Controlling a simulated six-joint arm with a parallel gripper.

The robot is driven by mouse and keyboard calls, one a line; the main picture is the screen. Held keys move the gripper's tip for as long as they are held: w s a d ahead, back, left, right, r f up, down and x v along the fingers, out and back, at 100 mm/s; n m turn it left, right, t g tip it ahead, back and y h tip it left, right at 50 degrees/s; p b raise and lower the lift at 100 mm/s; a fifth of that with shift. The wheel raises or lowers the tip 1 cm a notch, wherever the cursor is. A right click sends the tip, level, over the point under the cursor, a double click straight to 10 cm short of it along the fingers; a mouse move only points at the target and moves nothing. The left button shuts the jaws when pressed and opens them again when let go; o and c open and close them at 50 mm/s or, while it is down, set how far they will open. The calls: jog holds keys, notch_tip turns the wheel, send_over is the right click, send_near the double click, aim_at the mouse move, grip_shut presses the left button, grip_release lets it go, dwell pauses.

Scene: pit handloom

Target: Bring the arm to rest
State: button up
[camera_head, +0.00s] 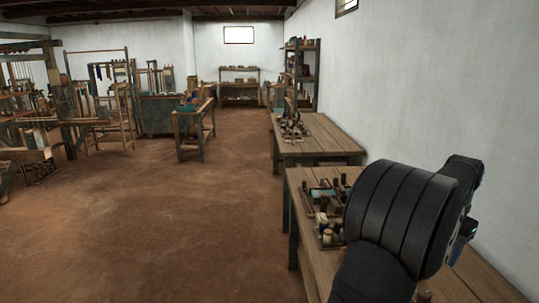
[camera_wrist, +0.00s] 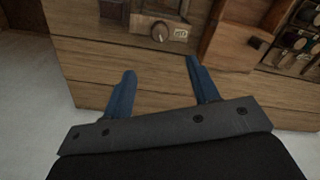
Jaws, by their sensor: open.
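My gripper (camera_wrist: 160,67) shows in the wrist view with its two blue fingers spread apart and nothing between them. The fingers point toward the edge of a wooden bench top (camera_wrist: 90,62). A dark holder with a small metal-and-wood piece (camera_wrist: 160,31) lies on the bench beyond the fingertips, apart from them. In the head view my black arm covers the right side, over the near workbench (camera_head: 320,262). The gripper is mostly hidden behind the arm there.
A tray of small tools and jars (camera_head: 325,232) sits on the near workbench, left of my arm. A second workbench (camera_head: 325,142) stands behind it. The white wall (camera_head: 440,90) is close on the right. Looms stand at far left; the brown floor (camera_head: 190,230) between is clear.

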notch_tip(320, 180, down, 14)
jog(key=shift+f, duration=0.1)
jog(key=shift+f+n, duration=0.1)
jog(key=shift+n, duration=0.2)
jog(key=n, duration=1.2)
jog(key=shift+r, duration=1.35)
